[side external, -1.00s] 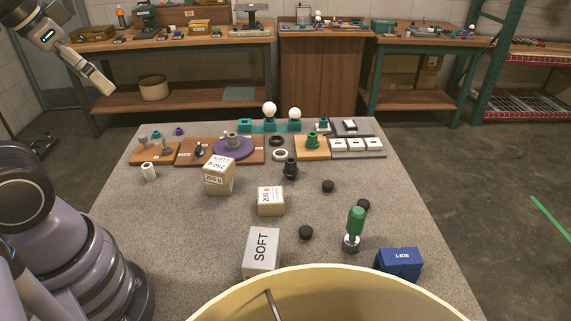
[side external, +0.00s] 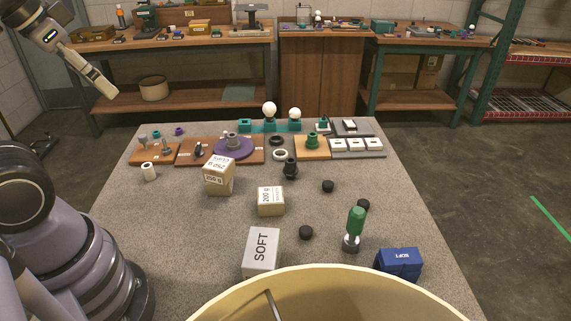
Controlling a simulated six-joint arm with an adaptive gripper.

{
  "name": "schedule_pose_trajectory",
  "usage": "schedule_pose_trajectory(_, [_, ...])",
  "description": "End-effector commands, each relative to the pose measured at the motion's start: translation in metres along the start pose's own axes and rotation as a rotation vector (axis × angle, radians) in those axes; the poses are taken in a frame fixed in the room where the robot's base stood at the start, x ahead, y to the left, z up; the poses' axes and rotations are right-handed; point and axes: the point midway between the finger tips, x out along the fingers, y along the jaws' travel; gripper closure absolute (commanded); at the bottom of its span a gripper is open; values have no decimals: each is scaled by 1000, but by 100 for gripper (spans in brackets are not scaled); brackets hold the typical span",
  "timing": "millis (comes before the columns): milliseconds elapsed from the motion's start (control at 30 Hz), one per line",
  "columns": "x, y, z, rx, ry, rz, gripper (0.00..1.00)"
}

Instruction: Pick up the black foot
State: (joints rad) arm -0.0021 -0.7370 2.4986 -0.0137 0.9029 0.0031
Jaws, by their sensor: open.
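Several small black round pieces that look like feet lie on the grey table. One black foot (side external: 328,186) lies right of the middle. Another black foot (side external: 306,232) lies nearer the camera, right of the SOFT box. A third black foot (side external: 363,204) lies behind the green-handled tool, which partly hides it. My gripper (side external: 108,91) is at the upper left, raised and well apart from all of them. It is open and holds nothing that I can see; its fingers look small here.
A green-handled tool (side external: 354,229) stands upright near the feet. A 200 g box (side external: 270,201), a SOFT box (side external: 262,252) and a blue box (side external: 399,263) stand around them. A large cream bin (side external: 330,277) fills the front edge. Lamp parts on boards line the back.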

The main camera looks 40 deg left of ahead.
Motion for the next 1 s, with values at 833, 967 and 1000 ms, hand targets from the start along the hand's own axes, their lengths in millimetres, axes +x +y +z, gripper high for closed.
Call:
schedule_pose_trajectory(833, [231,104,-62,-1316,-1004,795,34])
schedule_pose_trajectory(967, [295,93,-61,-1629,-1017,846,34])
schedule_pose_trajectory(1000, [314,88,-57,-1722,-1010,850,34])
